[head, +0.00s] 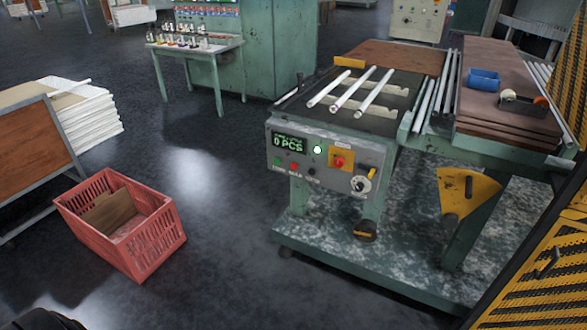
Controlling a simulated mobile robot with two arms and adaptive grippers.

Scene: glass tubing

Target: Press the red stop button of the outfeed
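The outfeed table has a grey control panel (322,178) on its front, with a display (289,143) reading 0 PCS. A small red button (294,166) sits below the display, between a small green button (278,161) and a dark one (311,172). Labels are too small to read fully. Neither of my grippers is in view. A dark rounded shape at the bottom left edge cannot be made out.
Glass tubes (350,90) lie on the outfeed top. A red crate (160,252) with cardboard stands on the floor at left. A yellow guard (540,275) borders the right. A blue box (483,79) and tape dispenser (520,100) lie on the right table. Floor before the panel is clear.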

